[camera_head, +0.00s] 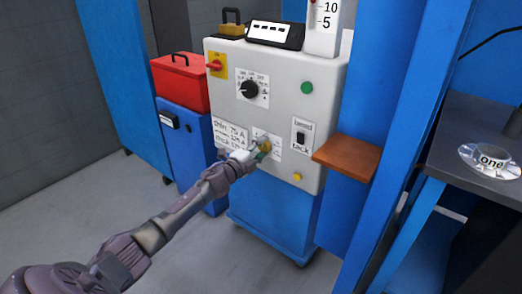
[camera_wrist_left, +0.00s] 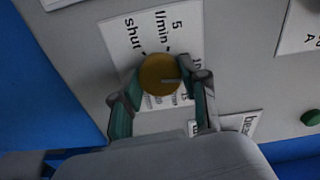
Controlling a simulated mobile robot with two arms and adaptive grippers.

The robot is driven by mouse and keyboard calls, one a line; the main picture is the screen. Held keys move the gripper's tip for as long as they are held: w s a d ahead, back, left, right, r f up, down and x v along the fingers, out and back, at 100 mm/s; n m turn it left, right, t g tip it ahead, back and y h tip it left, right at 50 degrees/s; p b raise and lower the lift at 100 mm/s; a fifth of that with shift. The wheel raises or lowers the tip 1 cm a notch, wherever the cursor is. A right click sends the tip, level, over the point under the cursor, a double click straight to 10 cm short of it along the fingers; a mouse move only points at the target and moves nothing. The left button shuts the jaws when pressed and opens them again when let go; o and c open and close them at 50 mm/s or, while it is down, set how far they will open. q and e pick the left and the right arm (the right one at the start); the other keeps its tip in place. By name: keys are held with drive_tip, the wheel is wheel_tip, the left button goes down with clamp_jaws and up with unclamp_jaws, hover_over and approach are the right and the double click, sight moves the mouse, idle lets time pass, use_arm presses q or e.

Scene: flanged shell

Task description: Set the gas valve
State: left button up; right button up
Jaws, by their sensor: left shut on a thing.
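The gas valve is a round brass-yellow knob (camera_wrist_left: 158,72) on a white dial plate (camera_wrist_left: 130,36) marked "shut", "5" and "l/min", with other numbers partly covered by my finger. A pale pointer line on the knob points to the right in the left wrist view; the exact mark it faces is hidden. The knob also shows in the head view (camera_head: 265,142), low on the front of the grey machine (camera_head: 325,110). My left gripper (camera_wrist_left: 160,92) has its two fingers on opposite sides of the knob, shut on it. My right gripper is not in view.
Above the valve are a black selector dial (camera_head: 249,89) and a red switch (camera_head: 216,65). A "tack" switch (camera_head: 300,137) and a brown shelf (camera_head: 345,155) are to the right. A red toolbox (camera_head: 180,82) stands left; a dark table (camera_head: 465,125) is far right.

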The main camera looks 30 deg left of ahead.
use_arm(q)
drive_tip(key=m+b, duration=0.1)
drive_tip(key=m, duration=0.3)
drive_tip(key=shift+f+m, duration=0.15)
drive_tip(key=shift+m, duration=0.65)
drive_tip(key=shift+m+b, duration=0.45)
drive_tip(key=shift+m, duration=1.75)
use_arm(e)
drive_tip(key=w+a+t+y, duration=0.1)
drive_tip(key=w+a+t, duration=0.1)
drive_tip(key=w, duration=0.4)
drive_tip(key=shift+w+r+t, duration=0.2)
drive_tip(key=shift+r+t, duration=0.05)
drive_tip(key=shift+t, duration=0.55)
use_arm(q)
drive_tip(key=o, duration=1.1)
drive_tip(key=shift+o, duration=0.2)
